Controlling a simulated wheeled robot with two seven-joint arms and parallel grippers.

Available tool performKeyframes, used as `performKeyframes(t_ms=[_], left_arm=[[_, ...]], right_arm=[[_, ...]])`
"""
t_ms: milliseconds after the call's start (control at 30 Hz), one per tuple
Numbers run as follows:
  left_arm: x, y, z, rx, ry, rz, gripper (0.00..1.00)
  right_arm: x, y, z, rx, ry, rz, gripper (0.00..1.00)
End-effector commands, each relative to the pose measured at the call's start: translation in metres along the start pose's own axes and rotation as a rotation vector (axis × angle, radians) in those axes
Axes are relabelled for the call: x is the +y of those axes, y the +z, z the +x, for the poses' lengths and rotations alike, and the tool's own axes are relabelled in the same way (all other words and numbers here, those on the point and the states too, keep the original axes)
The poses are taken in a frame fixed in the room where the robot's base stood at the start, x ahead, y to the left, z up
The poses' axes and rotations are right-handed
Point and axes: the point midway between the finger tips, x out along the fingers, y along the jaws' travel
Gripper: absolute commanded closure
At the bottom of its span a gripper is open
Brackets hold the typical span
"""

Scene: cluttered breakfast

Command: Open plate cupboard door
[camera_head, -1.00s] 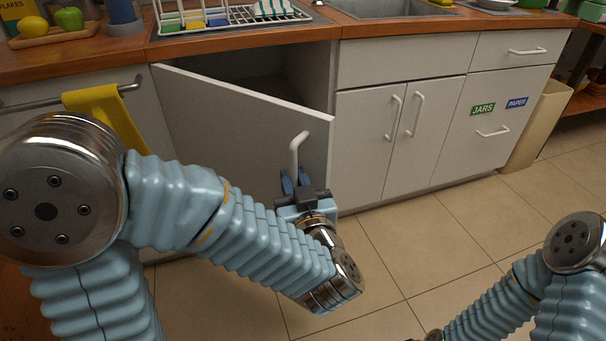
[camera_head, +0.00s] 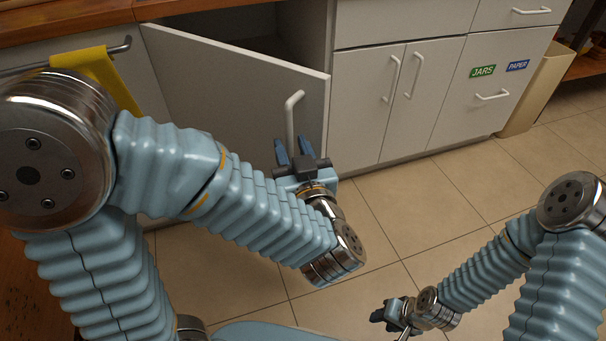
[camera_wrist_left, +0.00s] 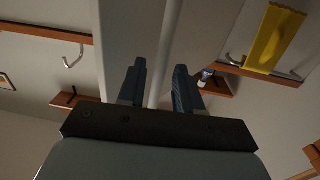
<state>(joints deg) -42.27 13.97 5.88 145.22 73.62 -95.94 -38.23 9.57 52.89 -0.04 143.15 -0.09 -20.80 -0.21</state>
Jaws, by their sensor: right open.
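The pale grey cupboard door (camera_head: 230,90) stands partly open, its free edge swung out from the cabinet. The dark cupboard interior (camera_head: 240,28) shows above it; no plates are visible inside. The white bar handle (camera_head: 291,115) is upright near the door's free edge. My left gripper (camera_head: 294,148) is at the handle's lower part with its fingers apart. In the left wrist view the handle (camera_wrist_left: 170,45) runs down between the two fingers, with gaps beside it, so no grip shows. My right gripper (camera_head: 392,312) is open and low over the floor, away from the door.
Closed double doors (camera_head: 400,105) and a drawer unit with JARS and PAPER labels (camera_head: 482,71) stand to the right. A yellow towel (camera_head: 105,75) hangs on a rail at left. A beige bin (camera_head: 535,95) stands far right. The tiled floor (camera_head: 420,190) is clear.

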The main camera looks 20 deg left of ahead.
Motion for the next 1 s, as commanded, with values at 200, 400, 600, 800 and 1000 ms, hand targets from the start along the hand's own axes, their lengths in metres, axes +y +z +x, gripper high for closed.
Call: performKeyframes(t_ms=[200,400,600,800,1000], left_arm=[[0.002,0.003,-0.055,0.002,0.007,-0.002,0.66],[0.001,0.001,-0.096,0.001,0.004,0.001,0.66],[0.000,0.000,-0.115,0.001,0.000,0.000,0.66],[-0.001,0.000,-0.116,0.001,-0.001,0.000,0.66],[0.008,0.001,-0.114,-0.020,0.019,-0.028,0.85]], right_arm=[[0.004,-0.001,0.007,0.003,0.002,0.002,0.57],[0.005,-0.001,0.007,0.004,0.004,0.004,0.57],[0.006,-0.002,0.008,0.005,0.004,0.004,0.57],[0.006,-0.002,0.008,0.005,0.005,0.004,0.57],[0.006,-0.002,0.007,0.005,0.004,0.004,0.57]])
